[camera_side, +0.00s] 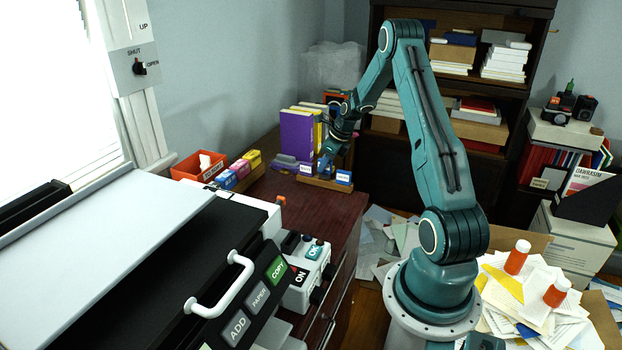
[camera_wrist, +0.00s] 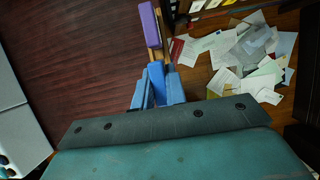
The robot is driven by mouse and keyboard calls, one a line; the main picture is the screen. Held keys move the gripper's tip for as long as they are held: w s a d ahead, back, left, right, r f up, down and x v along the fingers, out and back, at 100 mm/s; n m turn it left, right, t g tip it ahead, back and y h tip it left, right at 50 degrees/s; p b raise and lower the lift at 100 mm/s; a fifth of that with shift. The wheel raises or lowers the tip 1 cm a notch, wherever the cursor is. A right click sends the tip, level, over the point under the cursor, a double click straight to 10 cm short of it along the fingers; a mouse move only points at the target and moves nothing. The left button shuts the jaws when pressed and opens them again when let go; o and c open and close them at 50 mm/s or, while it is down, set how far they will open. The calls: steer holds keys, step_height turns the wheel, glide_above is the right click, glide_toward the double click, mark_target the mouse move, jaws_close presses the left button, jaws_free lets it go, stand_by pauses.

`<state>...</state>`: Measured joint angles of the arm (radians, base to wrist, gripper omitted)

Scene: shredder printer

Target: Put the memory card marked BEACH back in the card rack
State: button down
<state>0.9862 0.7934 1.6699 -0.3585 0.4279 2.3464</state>
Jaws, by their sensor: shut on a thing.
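My gripper (camera_side: 325,165) is at the wooden card rack (camera_side: 322,184) near the right edge of the dark red desk, pointing down. In the wrist view my gripper (camera_wrist: 157,85) is shut on a blue memory card (camera_wrist: 156,76), which shows between its two blue fingers. The rack shows past them as a thin wooden strip (camera_wrist: 166,48). In the side view a blue card with a white label (camera_side: 343,177) stands at the rack's right end. Another white-labelled card (camera_side: 306,169) is to the left of my gripper. The marking on the held card is hidden, and I cannot tell whether its lower edge touches the rack.
Purple and yellow books (camera_side: 297,135) stand close behind the rack. An orange bin (camera_side: 198,166) and several small coloured boxes (camera_side: 240,170) are to the left. A large machine with a white handle (camera_side: 232,283) fills the front left. Papers (camera_wrist: 240,55) litter the floor beyond the desk edge.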

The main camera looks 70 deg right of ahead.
steer(key=shift+f, duration=1.2)
steer(key=c, duration=1.3)
jaws_free()
steer(key=shift+c, duration=0.2)
steer(key=shift+r, duration=0.1)
steer(key=v, duration=1.3)
steer(key=shift+r, duration=0.3)
